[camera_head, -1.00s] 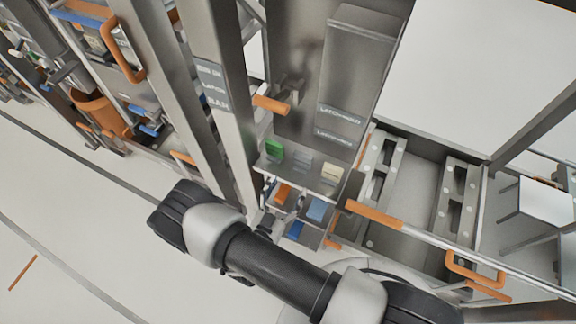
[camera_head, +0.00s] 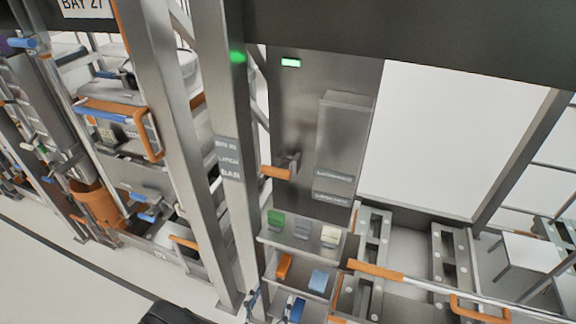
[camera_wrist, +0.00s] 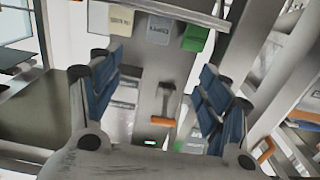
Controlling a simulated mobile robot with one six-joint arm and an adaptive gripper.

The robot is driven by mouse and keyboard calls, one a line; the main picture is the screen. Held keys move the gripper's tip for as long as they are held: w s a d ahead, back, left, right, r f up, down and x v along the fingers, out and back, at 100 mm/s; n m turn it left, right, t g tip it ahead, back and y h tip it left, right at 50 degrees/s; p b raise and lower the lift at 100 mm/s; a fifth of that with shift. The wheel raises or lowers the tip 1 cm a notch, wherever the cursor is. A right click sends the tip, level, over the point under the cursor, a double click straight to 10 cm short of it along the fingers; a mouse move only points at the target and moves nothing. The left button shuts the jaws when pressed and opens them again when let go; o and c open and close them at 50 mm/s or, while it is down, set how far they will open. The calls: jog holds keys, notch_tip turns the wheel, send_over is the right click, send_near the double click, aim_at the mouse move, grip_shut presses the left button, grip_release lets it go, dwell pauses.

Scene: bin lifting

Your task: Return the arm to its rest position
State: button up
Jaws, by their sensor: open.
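My gripper (camera_wrist: 158,78) is open and empty in the wrist view, its blue-padded fingers spread to the left and right. Between the fingers the grey panel shows upside down, with an orange-handled latch (camera_wrist: 163,121) and a green light (camera_wrist: 150,143). In the head view the same panel (camera_head: 295,110) stands near the middle, with its orange latch handle (camera_head: 276,172) and green light (camera_head: 290,63). Only a dark piece of my arm shows at the bottom edge there. Most of the arm is out of view.
A small shelf (camera_head: 300,245) holds green, grey and cream blocks. A lower tray holds an orange block (camera_head: 284,266) and a blue block (camera_head: 319,280). A steel post (camera_head: 228,150) stands left of the panel. An orange-gripped bar (camera_head: 375,270) crosses the bay at right. Floor is open at lower left.

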jog(key=w+a+r+m+g+y, duration=0.2)
jog(key=w+a+r+g+y, duration=0.35)
jog(key=w, duration=0.65)
notch_tip(320, 180, up, 19)
jog(key=w+n+g+y, duration=0.2)
jog(key=y, duration=0.1)
jog(key=s+d+r+n+g, duration=0.2)
jog(key=s+d+r+n, duration=0.1)
jog(key=s+d+r, duration=0.75)
jog(key=s+d+r+n+g+h, duration=0.1)
jog(key=s+d+r+g+h, duration=0.1)
jog(key=s+d, duration=1.2)
jog(key=s+b, duration=0.1)
jog(key=s, duration=0.2)
jog(key=shift+s, duration=0.25)
jog(key=shift+g+h, duration=0.25)
jog(key=shift+c, duration=0.4)
